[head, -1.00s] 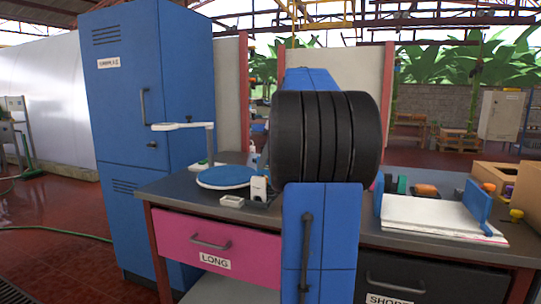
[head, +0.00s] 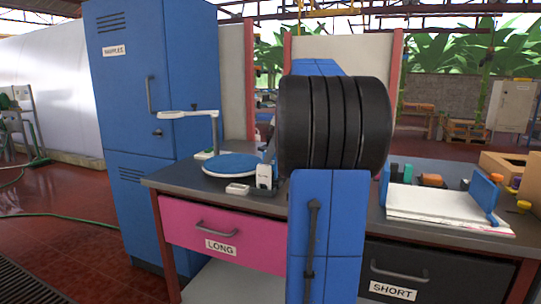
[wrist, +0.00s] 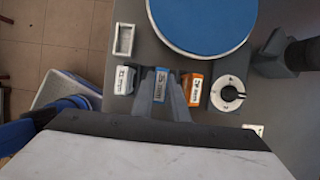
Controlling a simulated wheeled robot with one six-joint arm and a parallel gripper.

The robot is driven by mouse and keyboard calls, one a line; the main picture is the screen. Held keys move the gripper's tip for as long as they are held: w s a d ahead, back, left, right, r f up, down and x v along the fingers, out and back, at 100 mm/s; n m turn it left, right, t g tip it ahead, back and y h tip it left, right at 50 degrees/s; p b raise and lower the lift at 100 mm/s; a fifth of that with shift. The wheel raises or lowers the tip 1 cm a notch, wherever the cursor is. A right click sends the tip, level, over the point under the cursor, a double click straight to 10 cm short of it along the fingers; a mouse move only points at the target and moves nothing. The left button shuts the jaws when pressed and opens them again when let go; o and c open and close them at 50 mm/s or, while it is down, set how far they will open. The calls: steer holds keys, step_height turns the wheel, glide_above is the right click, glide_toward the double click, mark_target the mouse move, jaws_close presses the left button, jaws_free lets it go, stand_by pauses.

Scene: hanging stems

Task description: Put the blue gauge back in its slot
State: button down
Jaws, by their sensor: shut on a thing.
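My gripper (wrist: 163,103) is in the wrist view, its two grey fingers closed around a small blue gauge (wrist: 160,80) with a pale label. A white gauge (wrist: 125,80) stands to its left and an orange gauge (wrist: 193,89) to its right, both close to the fingers. I cannot make out the slot under the blue gauge, nor whether the gauge touches anything below.
A blue round turntable (wrist: 202,18) lies beyond the gauges, also on the bench in the head view (head: 236,165). A small white open tray (wrist: 123,40) and a round dial with a black knob (wrist: 230,93) are close by. A paper stack (head: 440,205) lies at right.

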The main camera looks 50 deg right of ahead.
steer(key=shift+f, duration=1.35)
steer(key=c, duration=1.6)
jaws_free()
steer(key=shift+c, duration=0.2)
steer(key=shift+r, duration=0.1)
steer(key=v, duration=1.7)
steer(key=shift+s, duration=0.2)
